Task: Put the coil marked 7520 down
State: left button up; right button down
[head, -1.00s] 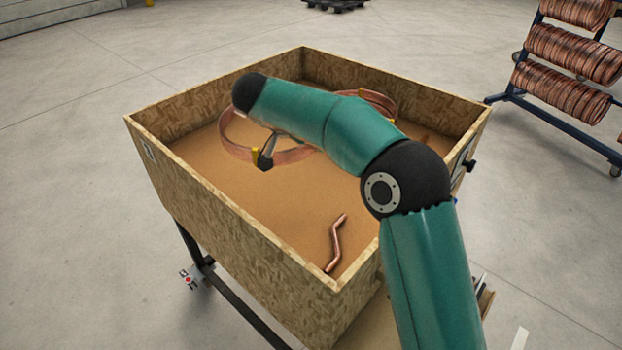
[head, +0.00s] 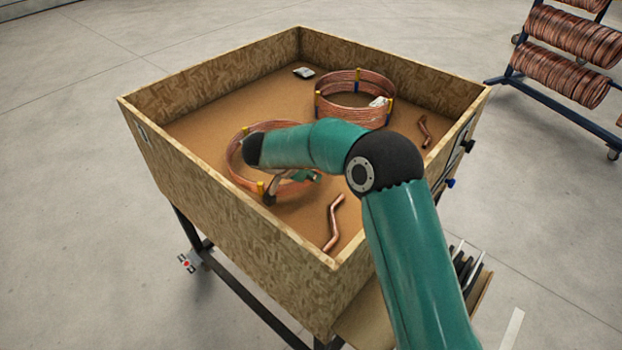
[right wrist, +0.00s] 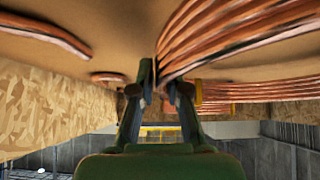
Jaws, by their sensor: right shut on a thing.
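My right gripper (head: 268,194) is shut on the near rim of a copper coil (head: 236,160) with yellow bands, inside the wooden box (head: 230,235). The coil is in the left front part of the box, low over the brown floor; I cannot tell if it touches. My arm hides part of it, and no number is readable. In the right wrist view the fingers (right wrist: 161,88) are around the edge of the copper turns (right wrist: 235,45). My left gripper is not in view.
A second banded coil (head: 330,88) with a white label stands at the back right in the box. Bent copper tubes (head: 334,222) lie at the front and right (head: 425,132). A small dark and white item (head: 303,72) lies at the back. A coil rack (head: 565,72) stands outside.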

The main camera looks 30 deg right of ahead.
jog(key=shift+s+f, duration=0.1)
jog(key=shift+f, duration=0.65)
jog(key=c, duration=1.5)
grip_release()
jog(key=shift+f, duration=0.2)
jog(key=o, duration=0.3)
jog(key=shift+r, duration=0.1)
jog(key=shift+o, duration=0.2)
jog(key=shift+r, duration=0.1)
jog(key=shift+v, duration=3.75)
